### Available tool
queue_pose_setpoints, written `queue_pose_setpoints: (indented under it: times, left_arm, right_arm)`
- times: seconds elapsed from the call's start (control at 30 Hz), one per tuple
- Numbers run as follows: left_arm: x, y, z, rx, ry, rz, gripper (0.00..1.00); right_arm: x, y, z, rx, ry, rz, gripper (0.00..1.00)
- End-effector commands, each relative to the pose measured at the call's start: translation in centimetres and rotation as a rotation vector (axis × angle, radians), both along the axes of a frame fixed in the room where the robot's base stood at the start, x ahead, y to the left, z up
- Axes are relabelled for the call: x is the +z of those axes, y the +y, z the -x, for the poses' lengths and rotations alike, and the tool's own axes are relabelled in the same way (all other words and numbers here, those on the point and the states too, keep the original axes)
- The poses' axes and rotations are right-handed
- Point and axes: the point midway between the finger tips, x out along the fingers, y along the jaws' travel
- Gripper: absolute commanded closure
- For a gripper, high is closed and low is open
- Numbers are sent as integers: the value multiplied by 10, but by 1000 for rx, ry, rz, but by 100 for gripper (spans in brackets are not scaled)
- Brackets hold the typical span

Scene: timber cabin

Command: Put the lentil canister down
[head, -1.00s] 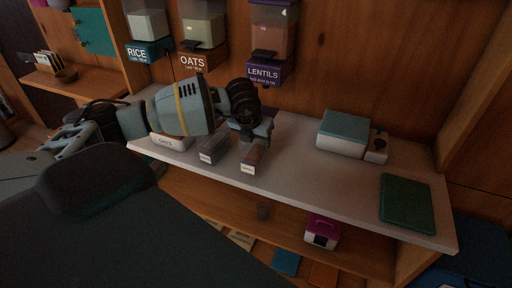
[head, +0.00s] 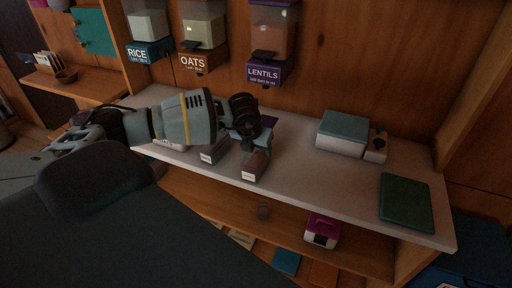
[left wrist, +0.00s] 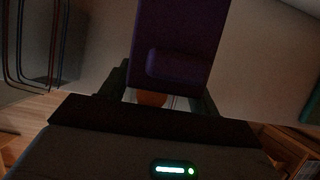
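The lentil canister (head: 257,163) is a brownish box with a small white label low on its front. It is at the middle of the pale shelf (head: 320,187), near the front edge. My left gripper (head: 254,142) comes down over it and is shut on it. In the left wrist view its purple upper part (left wrist: 180,40) sits between the two fingers. Whether its base touches the shelf is hard to tell. My right gripper is not in view.
A similar canister (head: 214,151) stands just left. Rice, oats and lentils dispensers (head: 266,72) hang on the wall behind. A teal-lidded box (head: 342,134) and a green board (head: 405,203) lie to the right. The shelf between them and the lentil canister is clear.

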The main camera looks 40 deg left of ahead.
Motion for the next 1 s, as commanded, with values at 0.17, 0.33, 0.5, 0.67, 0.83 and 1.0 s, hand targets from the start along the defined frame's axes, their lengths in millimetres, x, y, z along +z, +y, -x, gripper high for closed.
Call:
queue_pose_setpoints:
  times: [0.17,0.33,0.5,0.67,0.83,1.0]
  left_arm:
    - [0,0,0,0,0,0,24]
    - [0,0,0,0,0,0,24]
    - [8,-1,2,-1,0,1,24]
    - [30,-3,11,-2,-2,0,24]
    - [64,-6,25,-2,-3,-1,24]
    - [91,-9,36,-1,-3,0,24]
  right_arm:
    - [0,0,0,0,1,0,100]
    - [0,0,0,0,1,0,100]
    - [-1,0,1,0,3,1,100]
    - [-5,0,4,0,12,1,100]
    - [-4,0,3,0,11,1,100]
    - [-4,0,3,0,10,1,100]
